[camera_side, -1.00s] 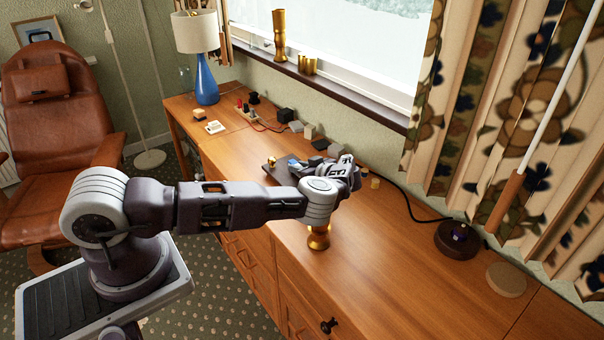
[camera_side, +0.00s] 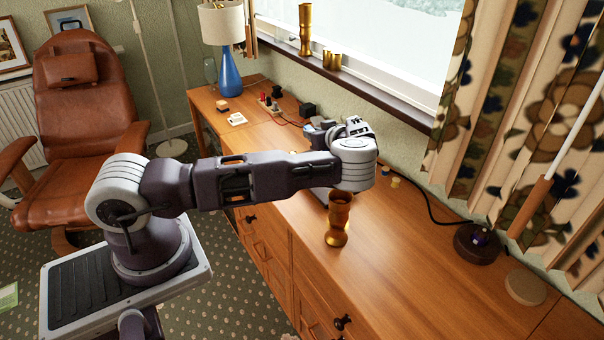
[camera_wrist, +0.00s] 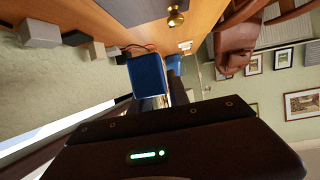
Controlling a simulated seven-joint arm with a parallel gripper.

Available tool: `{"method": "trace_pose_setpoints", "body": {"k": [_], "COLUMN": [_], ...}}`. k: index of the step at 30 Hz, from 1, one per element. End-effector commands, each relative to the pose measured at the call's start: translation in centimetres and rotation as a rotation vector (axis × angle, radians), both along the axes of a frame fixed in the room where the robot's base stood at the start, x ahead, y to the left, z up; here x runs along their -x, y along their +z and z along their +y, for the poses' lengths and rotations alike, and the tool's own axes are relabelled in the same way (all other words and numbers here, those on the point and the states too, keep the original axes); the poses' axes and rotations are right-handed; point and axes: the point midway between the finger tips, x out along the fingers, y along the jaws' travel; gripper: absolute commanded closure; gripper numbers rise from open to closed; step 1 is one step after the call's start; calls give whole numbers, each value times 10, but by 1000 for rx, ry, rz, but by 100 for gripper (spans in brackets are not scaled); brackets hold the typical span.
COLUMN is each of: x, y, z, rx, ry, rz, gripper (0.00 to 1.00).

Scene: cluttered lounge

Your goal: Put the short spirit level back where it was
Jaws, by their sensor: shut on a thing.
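My gripper (camera_wrist: 168,92) is shut on a blue block-like thing, which I take to be the short spirit level (camera_wrist: 147,74). In the wrist view its flat blue face stands up between the dark fingers. No vial can be made out. In the side view my gripper (camera_side: 326,127) is above the back part of the wooden cabinet top, its hand turned toward the back left. The fingers and the held thing are small and partly hidden by the wrist there, and the place under the arm is covered.
A gold vase (camera_side: 338,222) stands on the cabinet top (camera_side: 410,270) in front of my wrist. A blue lamp (camera_side: 229,78) stands at the far end.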

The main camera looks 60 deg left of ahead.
Motion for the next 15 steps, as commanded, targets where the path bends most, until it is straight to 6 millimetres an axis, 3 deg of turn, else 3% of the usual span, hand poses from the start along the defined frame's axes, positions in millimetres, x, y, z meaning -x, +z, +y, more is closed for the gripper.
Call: {"method": "trace_pose_setpoints", "body": {"k": [3, 7, 11, 15], "x": [23, 51, 83, 108], "y": [-7, -17, -24, -27], "z": [29, 37, 21, -8], "rx": [4, 6, 5, 5], "ry": [-116, -284, -451, -590], "rz": [2, 5, 7, 5], "gripper": [100, 100, 100, 100]}}
